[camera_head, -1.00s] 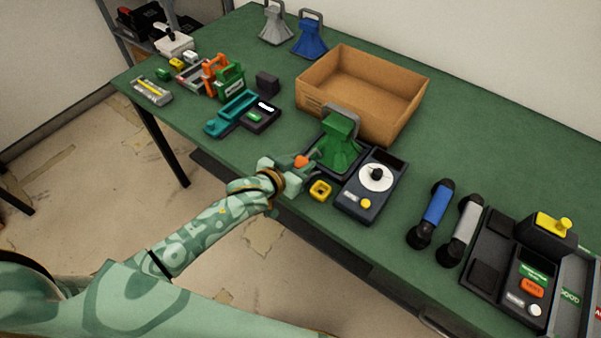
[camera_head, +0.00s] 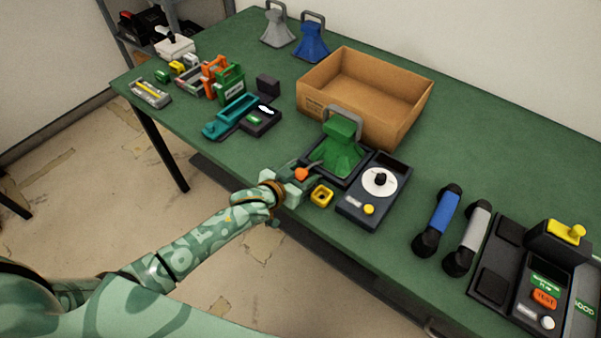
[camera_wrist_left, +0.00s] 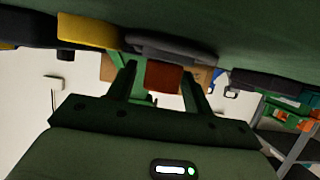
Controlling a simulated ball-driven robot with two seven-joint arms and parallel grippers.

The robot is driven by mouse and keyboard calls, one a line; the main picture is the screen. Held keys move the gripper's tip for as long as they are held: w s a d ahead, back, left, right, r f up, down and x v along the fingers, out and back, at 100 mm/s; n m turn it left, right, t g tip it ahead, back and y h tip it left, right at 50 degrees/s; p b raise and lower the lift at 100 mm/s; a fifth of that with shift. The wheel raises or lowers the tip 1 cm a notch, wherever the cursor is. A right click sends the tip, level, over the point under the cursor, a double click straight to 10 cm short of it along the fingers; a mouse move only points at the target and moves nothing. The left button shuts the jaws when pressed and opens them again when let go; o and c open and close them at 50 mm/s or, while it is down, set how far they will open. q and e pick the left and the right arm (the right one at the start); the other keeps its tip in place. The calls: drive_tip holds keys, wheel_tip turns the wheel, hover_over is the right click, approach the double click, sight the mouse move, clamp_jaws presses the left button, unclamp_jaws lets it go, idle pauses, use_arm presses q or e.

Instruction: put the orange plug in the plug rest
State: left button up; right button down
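The orange plug (camera_head: 301,174) is at the tip of my left gripper (camera_head: 302,178), just left of the green horn's dark tray. In the left wrist view the plug (camera_wrist_left: 163,77) sits between the two fingers (camera_wrist_left: 162,85), which appear shut on it. A small yellow square holder with a dark opening, which looks like the plug rest (camera_head: 321,195), stands right of and nearer than the plug, close to the table's front edge. The plug is apart from it. A yellow part (camera_wrist_left: 88,32) shows at upper left in the left wrist view. My right gripper is not in view.
The green horn (camera_head: 338,150) stands right behind the plug. A dial unit (camera_head: 374,196) is right of the holder. A cardboard box (camera_head: 402,112) stands behind. Blue and grey handsets (camera_head: 437,218) lie further right. The green table (camera_head: 500,150) is clear at the back right.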

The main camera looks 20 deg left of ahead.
use_arm(q)
drive_tip(key=shift+r, duration=0.25)
drive_tip(key=p+v, duration=0.4)
drive_tip(key=v, duration=0.8)
